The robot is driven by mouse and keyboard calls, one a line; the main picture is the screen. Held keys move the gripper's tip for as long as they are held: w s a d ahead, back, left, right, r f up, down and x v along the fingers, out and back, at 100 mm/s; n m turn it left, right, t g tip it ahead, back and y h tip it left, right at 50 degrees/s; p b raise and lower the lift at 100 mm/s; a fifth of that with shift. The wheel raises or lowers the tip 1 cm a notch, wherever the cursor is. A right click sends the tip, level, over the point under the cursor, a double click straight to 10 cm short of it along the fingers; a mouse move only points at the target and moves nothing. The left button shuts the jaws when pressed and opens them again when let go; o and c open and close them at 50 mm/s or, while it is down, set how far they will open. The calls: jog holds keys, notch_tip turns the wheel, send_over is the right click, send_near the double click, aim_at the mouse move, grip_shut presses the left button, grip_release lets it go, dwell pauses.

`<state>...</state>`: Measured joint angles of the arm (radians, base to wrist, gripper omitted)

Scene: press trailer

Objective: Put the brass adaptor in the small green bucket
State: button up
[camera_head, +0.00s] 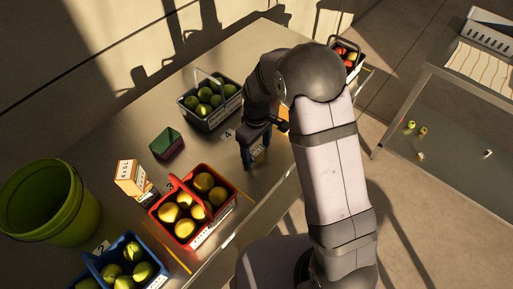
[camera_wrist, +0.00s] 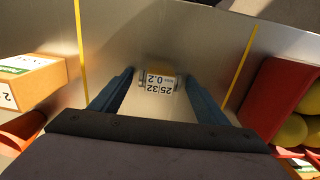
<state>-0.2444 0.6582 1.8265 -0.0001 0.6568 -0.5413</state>
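My gripper (camera_head: 255,160) points down over the metal table, and its blue fingers stand apart in the wrist view (camera_wrist: 158,76). Between the fingertips is a small piece (camera_wrist: 158,80) with a white label reading "25|32" and "0.2" and a yellowish-brown edge; gaps show on both sides of it. I cannot tell whether this is the brass adaptor. In the head view it shows only partly between the fingers. A green bucket (camera_head: 48,205) stands at the left end of the table, its inside looking empty. A smaller dark green square box (camera_head: 167,143) stands farther back.
A small carton (camera_head: 131,177) is by the red basket. A side table (camera_head: 455,150) holds several tiny items.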

aim_at(257, 150)
notch_tip(257, 150, up, 12)
jog(key=b, duration=0.3)
jog(key=shift+r, duration=0.15)
dwell(0.4)
jog(key=s+d+f+m, duration=0.2)
jog(key=s+d+m, duration=0.2)
jog(key=s, duration=0.5)
jog(key=d, duration=0.2)
jog(key=shift+s+d+f+m, duration=0.15)
jog(key=shift+s+d+m, duration=0.05)
jog(key=shift+d+m, duration=0.2)
jog(key=shift+o, duration=0.5)
jog(key=s+d+f+m, duration=0.3)
jog(key=s+m, duration=0.1)
jog(key=s, duration=0.5)
jog(key=shift+s+d+f, duration=0.2)
jog(key=shift+s+d, duration=0.05)
jog(key=shift+s, duration=0.1)
